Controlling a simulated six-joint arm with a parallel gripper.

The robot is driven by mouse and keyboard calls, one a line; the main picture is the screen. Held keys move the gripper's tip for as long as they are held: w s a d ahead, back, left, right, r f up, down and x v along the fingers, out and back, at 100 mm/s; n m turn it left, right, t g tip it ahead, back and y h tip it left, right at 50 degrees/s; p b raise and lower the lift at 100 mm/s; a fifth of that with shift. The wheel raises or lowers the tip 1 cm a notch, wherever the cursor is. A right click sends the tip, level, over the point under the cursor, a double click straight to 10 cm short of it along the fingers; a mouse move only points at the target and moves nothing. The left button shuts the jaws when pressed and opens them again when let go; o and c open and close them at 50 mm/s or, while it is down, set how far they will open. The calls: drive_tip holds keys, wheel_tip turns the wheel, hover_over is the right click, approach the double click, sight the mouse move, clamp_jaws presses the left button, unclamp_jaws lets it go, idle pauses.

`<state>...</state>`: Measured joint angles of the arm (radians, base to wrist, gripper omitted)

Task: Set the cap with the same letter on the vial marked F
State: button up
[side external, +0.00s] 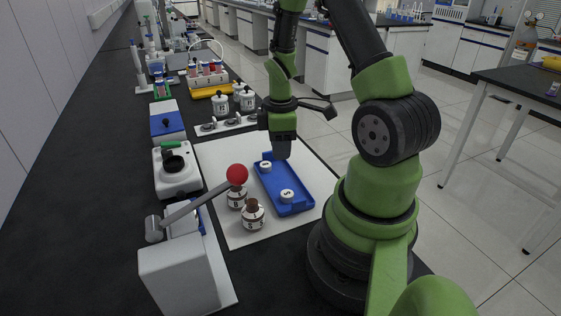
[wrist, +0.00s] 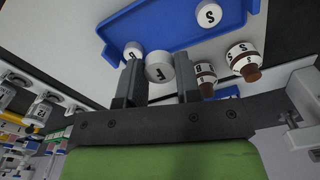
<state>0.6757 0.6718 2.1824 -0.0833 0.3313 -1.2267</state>
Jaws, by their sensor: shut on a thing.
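My gripper (side external: 283,150) is over the far end of the blue tray (side external: 297,207). In the wrist view its two fingers (wrist: 160,82) are shut on a white cap marked F (wrist: 159,67). In the side view I cannot make out the held cap. Two other white caps lie in the tray: one marked S (wrist: 209,14) and one with an unclear letter (wrist: 133,50), close beside the left finger. Two brown vials stand beside the tray, one marked S (wrist: 243,58) and one apparently marked B (wrist: 204,78). I cannot read an F on any vial.
A lever with a red ball (side external: 237,174) reaches over near the brown vials. Several white bottles (side external: 220,103) stand behind a pale holder strip (side external: 226,124). A white device (side external: 176,170) is left of the white mat (side external: 222,153). The mat's far left part is clear.

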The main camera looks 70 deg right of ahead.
drive_tip(key=shift+r, duration=0.7)
drive_tip(key=shift+w+a+r, duration=0.15)
drive_tip(key=shift+w+r, duration=0.1)
drive_tip(key=shift+r, duration=0.05)
drive_tip(key=w+a+n, duration=0.2)
drive_tip(key=w+a, duration=0.1)
drive_tip(key=a, duration=0.3)
drive_tip(key=w+a+r+n, duration=0.1)
drive_tip(key=w+a+n, duration=0.1)
drive_tip(key=w+a, duration=0.2)
drive_tip(key=w+a+r+n, duration=0.1)
drive_tip(key=w+a, duration=0.3)
drive_tip(key=a, duration=0.5)
drive_tip(key=shift+w+a+n, duration=0.1)
drive_tip(key=shift+a+n, duration=0.05)
drive_tip(key=shift+n, duration=0.65)
drive_tip(key=shift+a, duration=0.3)
drive_tip(key=shift+f, duration=2.1)
drive_tip(key=shift+f, duration=0.75)
